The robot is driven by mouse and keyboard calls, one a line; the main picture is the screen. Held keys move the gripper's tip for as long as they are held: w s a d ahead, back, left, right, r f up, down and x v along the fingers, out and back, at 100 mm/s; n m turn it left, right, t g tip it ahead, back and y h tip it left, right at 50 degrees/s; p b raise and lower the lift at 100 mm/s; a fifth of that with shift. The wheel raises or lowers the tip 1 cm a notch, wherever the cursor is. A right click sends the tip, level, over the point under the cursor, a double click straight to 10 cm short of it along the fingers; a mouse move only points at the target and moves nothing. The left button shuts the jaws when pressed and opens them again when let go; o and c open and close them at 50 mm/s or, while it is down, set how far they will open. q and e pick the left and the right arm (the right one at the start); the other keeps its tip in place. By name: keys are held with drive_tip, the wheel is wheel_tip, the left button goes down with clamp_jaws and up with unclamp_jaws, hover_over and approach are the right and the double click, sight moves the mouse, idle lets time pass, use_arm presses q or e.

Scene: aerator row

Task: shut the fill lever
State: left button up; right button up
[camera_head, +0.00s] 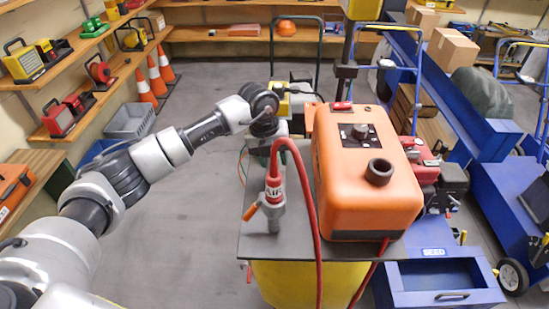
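A grey upright valve fitting (273,218) stands on the dark tabletop, with a red hose end marked "AIR" (275,188) on top. A small lever with an orange handle (250,212) sticks out from the fitting to the left, angled away from its upright axis. I take it to be the fill lever. The orange tank (365,175) stands right of it. My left arm reaches in from the left. Its gripper end (284,105) is behind the fitting, apart from the lever; its fingers are not clear. My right gripper is not in view.
The dark tabletop (257,243) sits on a yellow base (300,283). The red hose (308,200) arches beside the tank and hangs over the front edge. A blue cart (440,280) and red machine (423,165) stand right. Floor left of the table is clear.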

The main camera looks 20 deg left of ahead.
use_arm(q)
drive_tip(key=shift+d+f, duration=0.15)
drive_tip(key=shift+f, duration=0.55)
clamp_jaws()
